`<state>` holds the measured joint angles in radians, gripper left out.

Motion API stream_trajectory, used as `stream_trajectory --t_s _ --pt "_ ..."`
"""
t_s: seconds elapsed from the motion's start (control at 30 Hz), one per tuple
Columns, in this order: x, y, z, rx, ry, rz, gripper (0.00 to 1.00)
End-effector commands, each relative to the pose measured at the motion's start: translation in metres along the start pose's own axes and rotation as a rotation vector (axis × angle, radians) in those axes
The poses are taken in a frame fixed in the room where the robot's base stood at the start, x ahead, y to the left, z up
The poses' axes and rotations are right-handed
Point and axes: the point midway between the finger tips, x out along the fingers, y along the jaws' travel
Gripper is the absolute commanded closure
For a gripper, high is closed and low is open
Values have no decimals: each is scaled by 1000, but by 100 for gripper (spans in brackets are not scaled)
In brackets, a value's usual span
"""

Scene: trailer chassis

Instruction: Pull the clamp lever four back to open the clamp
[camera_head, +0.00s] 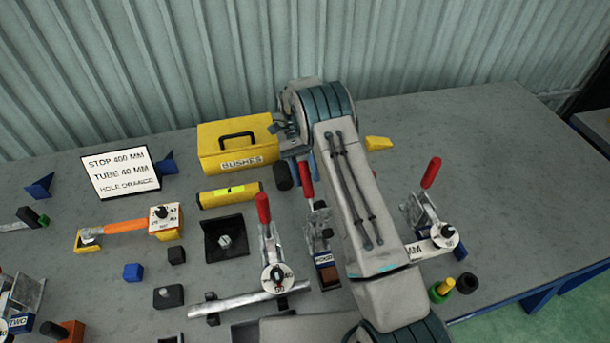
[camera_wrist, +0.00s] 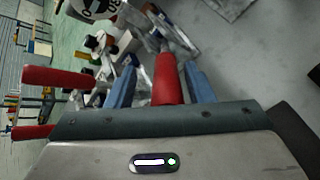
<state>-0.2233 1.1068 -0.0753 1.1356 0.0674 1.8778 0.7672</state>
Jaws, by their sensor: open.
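In the head view, a toggle clamp (camera_head: 322,235) with a steeply raised red lever (camera_head: 306,182) stands just left of my forearm. Its small label is too blurred to read surely. My gripper, mostly hidden behind my arm, is at this lever's upper end. In the wrist view, my gripper (camera_wrist: 160,78) is open, with one blue finger on each side of a red lever (camera_wrist: 166,80). The lever lies between the fingers, and I cannot tell whether either finger touches it. The lever's metal linkage (camera_wrist: 172,38) runs on beyond the fingertips.
A second red-handled clamp (camera_head: 270,240) stands to the left, and another (camera_head: 428,205) to the right of my arm.

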Motion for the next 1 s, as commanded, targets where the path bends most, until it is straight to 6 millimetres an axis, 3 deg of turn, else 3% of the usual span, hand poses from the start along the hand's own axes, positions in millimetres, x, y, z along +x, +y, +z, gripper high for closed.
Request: stream_trajectory --t_s 0.13,0.4,0.6,0.8,1.0 --pt "-20 23 21 0 0 0 52" --pt "-12 92 14 3 -3 -1 52" --pt "-9 128 12 -1 1 2 52" --pt "-6 147 9 -1 0 1 52" --pt "-5 150 9 -2 0 2 52"
